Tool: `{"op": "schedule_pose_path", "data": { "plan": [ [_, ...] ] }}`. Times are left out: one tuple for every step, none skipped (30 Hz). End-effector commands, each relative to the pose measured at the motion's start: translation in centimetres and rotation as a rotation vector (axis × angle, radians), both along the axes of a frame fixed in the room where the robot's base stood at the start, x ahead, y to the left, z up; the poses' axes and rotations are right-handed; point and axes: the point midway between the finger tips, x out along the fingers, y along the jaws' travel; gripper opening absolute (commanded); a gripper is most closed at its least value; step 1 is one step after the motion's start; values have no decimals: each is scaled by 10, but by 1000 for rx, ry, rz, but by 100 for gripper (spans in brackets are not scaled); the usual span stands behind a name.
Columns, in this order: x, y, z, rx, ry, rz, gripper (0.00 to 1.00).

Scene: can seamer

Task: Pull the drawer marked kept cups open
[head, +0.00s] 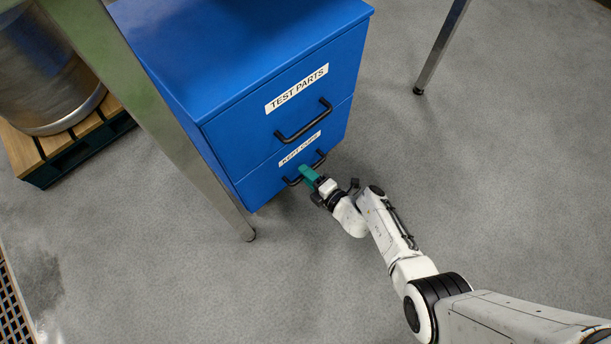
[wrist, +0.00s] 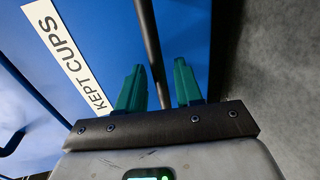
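The kept cups drawer (head: 262,186) is the lower drawer of a blue cabinet, and its front sits flush and shut. Its white label (head: 300,149) is partly hidden by the handle above in the head view, but reads KEPT CUPS in the wrist view (wrist: 78,62). Its black bar handle (head: 292,182) is partly covered by my gripper (head: 308,175). In the wrist view the handle (wrist: 151,40) runs between the two teal fingers of my gripper (wrist: 158,82). The fingers stand apart, with a gap visible beside the bar.
The test parts drawer (head: 325,78) with its own handle (head: 304,122) is above, also shut. Metal table legs stand left (head: 190,145) and right (head: 440,48) of the cabinet. A metal drum (head: 45,75) stands on a pallet at left.

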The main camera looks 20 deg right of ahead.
Motion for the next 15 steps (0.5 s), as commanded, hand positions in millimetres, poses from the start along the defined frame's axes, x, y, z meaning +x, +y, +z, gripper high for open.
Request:
{"op": "schedule_pose_path", "data": {
  "plan": [
    [4,2,-3,0,-1,1,35],
    [6,2,-3,0,-1,1,35],
    [7,3,-3,0,0,1,35],
    [8,3,-3,0,0,1,35],
    [9,3,-3,0,0,1,35],
    [9,3,-2,0,0,1,35],
    [10,4,-2,0,0,0,35],
    [10,4,-2,0,0,0,35],
    [10,4,-2,0,0,0,35],
    [10,3,-2,0,0,0,35],
    [10,3,-2,0,0,0,35],
    [10,3,-2,0,0,0,35],
    [10,3,-2,0,0,0,35],
    [10,3,-2,0,0,0,32],
    [10,3,-2,0,0,0,29]
  ]
}}
